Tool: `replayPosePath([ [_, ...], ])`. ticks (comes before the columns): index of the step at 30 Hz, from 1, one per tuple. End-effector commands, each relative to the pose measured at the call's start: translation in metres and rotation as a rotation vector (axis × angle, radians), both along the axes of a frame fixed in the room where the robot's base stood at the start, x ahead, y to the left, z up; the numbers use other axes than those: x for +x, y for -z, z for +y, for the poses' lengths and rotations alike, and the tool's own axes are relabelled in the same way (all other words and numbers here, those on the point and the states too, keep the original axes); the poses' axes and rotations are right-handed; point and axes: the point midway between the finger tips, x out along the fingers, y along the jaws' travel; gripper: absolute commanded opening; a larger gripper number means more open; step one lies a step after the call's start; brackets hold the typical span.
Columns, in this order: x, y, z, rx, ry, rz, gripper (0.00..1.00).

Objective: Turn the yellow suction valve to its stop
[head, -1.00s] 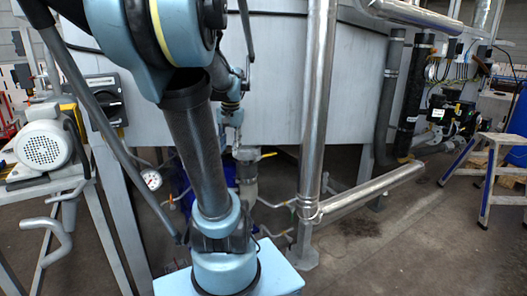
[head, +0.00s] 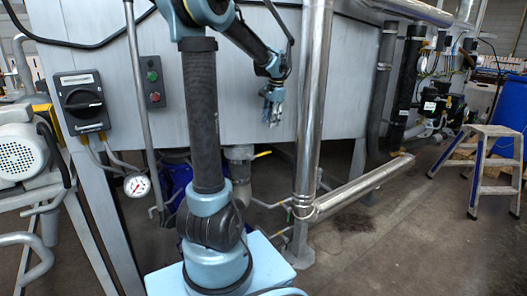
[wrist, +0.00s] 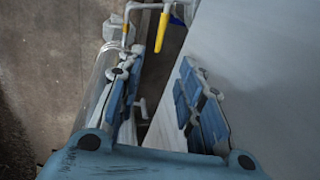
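A yellow lever (head: 262,154) shows small in the head view, beside a grey vertical fitting (head: 240,168) under the large grey tank. I cannot tell which is the suction valve. My gripper (head: 272,106) hangs in front of the tank wall, above and to the right of the yellow lever in the head view. The wrist view shows its fingers (wrist: 160,75) wide apart, with nothing held.
A shiny vertical pipe (head: 314,100) stands right of my gripper, with a low horizontal pipe (head: 365,190) off it. The tank wall (head: 345,95) is close behind. A switch box (head: 80,100), gauge (head: 137,185) and motor (head: 22,155) are left.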

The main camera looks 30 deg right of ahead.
Motion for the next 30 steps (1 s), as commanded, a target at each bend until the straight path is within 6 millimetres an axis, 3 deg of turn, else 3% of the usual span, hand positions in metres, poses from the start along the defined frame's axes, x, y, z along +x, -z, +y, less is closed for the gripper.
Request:
replayPosePath([
  [21, 0.025, 0.115, 0.006, -0.001, -0.009, 0.0, 0.34],
  [30, 0.032, 0.151, 0.007, -0.001, -0.01, 0.0, 0.34],
])
